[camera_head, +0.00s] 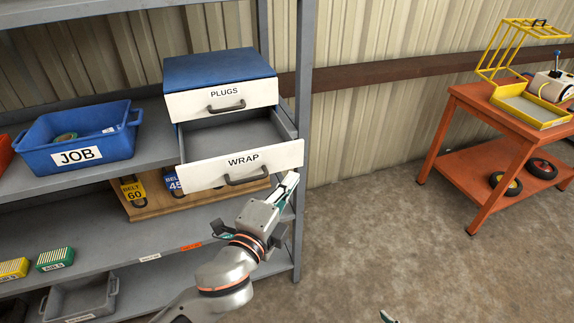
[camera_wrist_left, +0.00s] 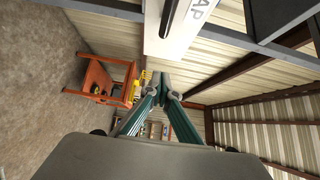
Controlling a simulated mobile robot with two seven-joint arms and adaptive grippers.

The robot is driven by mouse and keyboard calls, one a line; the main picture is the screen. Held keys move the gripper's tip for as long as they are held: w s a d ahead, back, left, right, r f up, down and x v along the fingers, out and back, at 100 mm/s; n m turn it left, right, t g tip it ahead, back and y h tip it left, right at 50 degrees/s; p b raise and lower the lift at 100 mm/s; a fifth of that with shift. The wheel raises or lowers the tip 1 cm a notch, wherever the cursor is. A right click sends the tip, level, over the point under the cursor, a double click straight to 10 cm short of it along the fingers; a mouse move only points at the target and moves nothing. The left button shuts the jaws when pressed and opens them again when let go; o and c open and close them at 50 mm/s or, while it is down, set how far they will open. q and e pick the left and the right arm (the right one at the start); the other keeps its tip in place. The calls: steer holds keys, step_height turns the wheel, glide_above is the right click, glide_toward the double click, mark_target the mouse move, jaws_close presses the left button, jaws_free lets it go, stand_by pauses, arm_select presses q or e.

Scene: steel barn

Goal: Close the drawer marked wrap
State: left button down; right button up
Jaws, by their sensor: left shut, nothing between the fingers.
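The drawer marked WRAP (camera_head: 220,172) is pulled well out of the blue-topped cabinet (camera_head: 220,68), below a shut drawer marked PLUGS (camera_head: 200,104). Its white front has a dark bar handle (camera_head: 247,180), and its grey inside shows bare. My left gripper (camera_head: 290,182) is shut and empty, with its tips by the lower right end of that front, right of the handle. I cannot tell whether they touch it. In the left wrist view the shut tips (camera_wrist_left: 164,84) lie just below the drawer front (camera_wrist_left: 180,32). A small part of my right gripper (camera_head: 388,316) shows at the bottom edge.
The cabinet stands on a grey shelf unit whose upright (camera_head: 303,120) is close to my left gripper. A blue JOB bin (camera_head: 105,157) is left of it. A wooden board (camera_head: 200,199) with belt boxes lies below. An orange cart (camera_head: 480,125) stands right, with clear floor between.

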mark_target(294, 157)
arm_select(q)
steer(key=shift+w+a+p, duration=0.2)
steer(key=shift+w+p, duration=0.15)
steer(key=shift+w, duration=2.35)
arm_select(e)
steer(key=shift+s+d+f, duration=0.25)
steer(key=shift+s+d, duration=0.05)
steer(key=shift+s, duration=0.1)
arm_select(q)
steer(key=shift+w, duration=0.1)
